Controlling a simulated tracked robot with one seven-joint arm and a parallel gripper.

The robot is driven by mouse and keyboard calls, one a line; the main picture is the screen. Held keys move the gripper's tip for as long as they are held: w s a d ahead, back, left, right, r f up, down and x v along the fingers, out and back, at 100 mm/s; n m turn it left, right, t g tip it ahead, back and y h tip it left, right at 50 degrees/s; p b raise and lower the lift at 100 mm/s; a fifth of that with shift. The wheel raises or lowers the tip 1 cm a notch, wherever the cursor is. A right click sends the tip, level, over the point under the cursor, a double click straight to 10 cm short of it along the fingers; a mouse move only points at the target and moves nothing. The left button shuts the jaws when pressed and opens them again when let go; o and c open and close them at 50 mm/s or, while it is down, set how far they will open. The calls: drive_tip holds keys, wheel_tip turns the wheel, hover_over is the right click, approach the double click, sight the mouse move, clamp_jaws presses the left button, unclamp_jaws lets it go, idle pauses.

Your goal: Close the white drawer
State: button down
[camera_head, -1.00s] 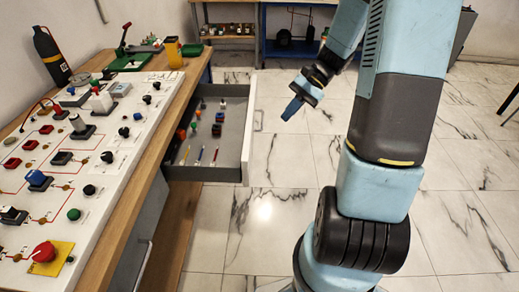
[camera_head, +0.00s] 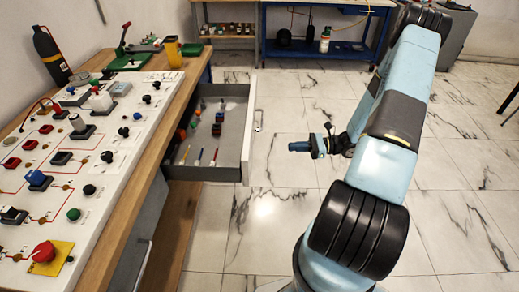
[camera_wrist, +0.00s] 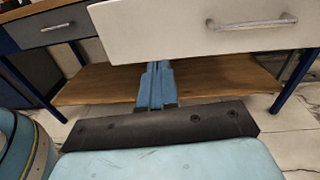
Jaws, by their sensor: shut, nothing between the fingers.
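The white drawer (camera_head: 249,128) is pulled open from the workbench, with its white front facing right. Small tools and parts lie inside it, and a metal handle (camera_head: 258,120) is on its front. In the wrist view the white front (camera_wrist: 200,30) fills the upper right, with its handle (camera_wrist: 252,22) near the top. My gripper (camera_head: 300,146) is to the right of the drawer front, apart from the handle, pointing left toward it. In the wrist view my gripper (camera_wrist: 157,75) shows its blue fingers together and empty, below the drawer's lower edge in the picture.
The workbench (camera_head: 160,125) carries a white panel (camera_head: 105,150) with switches and buttons. A grey drawer (camera_wrist: 55,25) sits left of the white one in the wrist view. A wooden lower shelf (camera_wrist: 100,85) lies below.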

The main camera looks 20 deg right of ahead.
drive_tip(key=w+a+f+m+t, duration=0.1)
drive_tip(key=w+a, duration=0.3)
drive_tip(key=a, duration=0.9)
drive_tip(key=shift+w+f, duration=0.15)
drive_tip(key=shift+f, duration=0.15)
